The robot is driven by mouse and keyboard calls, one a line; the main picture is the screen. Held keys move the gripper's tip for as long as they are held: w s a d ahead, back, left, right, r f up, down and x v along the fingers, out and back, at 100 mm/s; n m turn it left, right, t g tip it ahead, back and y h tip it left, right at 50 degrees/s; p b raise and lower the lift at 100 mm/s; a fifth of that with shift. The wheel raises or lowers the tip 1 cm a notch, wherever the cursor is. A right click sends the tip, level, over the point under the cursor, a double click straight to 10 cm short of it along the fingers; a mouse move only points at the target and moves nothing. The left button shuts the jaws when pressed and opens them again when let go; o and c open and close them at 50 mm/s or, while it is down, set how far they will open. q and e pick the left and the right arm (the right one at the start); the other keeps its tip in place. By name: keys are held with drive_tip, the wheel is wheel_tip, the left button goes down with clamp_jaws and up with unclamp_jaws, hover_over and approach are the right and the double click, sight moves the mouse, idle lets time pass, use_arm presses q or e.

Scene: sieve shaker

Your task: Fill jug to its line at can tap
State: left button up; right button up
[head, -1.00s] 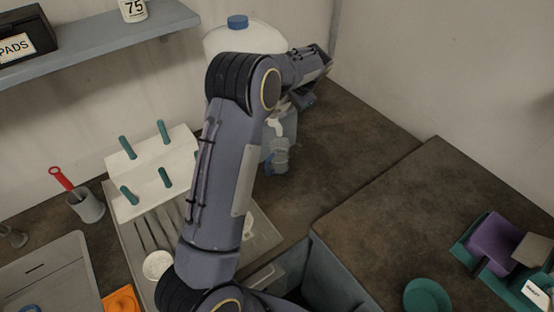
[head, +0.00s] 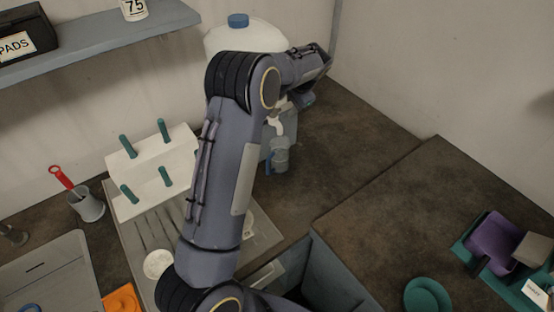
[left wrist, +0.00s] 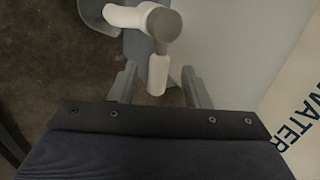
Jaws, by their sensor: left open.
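The white water can (head: 240,36) with a blue cap stands at the back on a grey-blue stand (head: 291,122), partly behind my left arm. Its white tap (head: 275,122) shows below my left gripper (head: 300,97). A small clear jug (head: 279,157) with a blue handle is under the tap; its fill line and water level are too small to tell. In the left wrist view, the tap's white lever (left wrist: 158,75) hangs below a grey knob (left wrist: 163,25). My open left gripper (left wrist: 160,82) has a finger on each side of the lever, with visible gaps. My right gripper is not in view.
A white rack with green pegs (head: 152,172) stands left of my arm on a grey drainer. A grey cup with a red-handled tool (head: 88,205) is further left. An open bin (head: 325,275) is at the front.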

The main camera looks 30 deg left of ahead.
use_arm(q)
drive_tip(key=b+v, duration=0.1)
drive_tip(key=v, duration=0.7)
drive_tip(key=shift+f, duration=0.1)
drive_tip(key=s+d+r+n+t+h, duration=0.1)
drive_tip(key=s+r+h, duration=0.15)
drive_tip(key=s, duration=0.65)
drive_tip(key=s+d+r+n+t+h, duration=0.1)
drive_tip(key=s+n+h, duration=0.15)
drive_tip(key=s, duration=0.65)
drive_tip(key=s+d+f+n+t+h, duration=0.1)
drive_tip(key=s+d+f+h, duration=0.1)
drive_tip(key=s+d, duration=0.3)
drive_tip(key=s+d+f+n+h, duration=0.1)
drive_tip(key=s+d+f, duration=0.2)
drive_tip(key=s, duration=1.1)
drive_tip(key=d, duration=0.3)
drive_tip(key=shift+s+t+h, duration=0.35)
drive_tip(key=shift+t+h, duration=0.05)
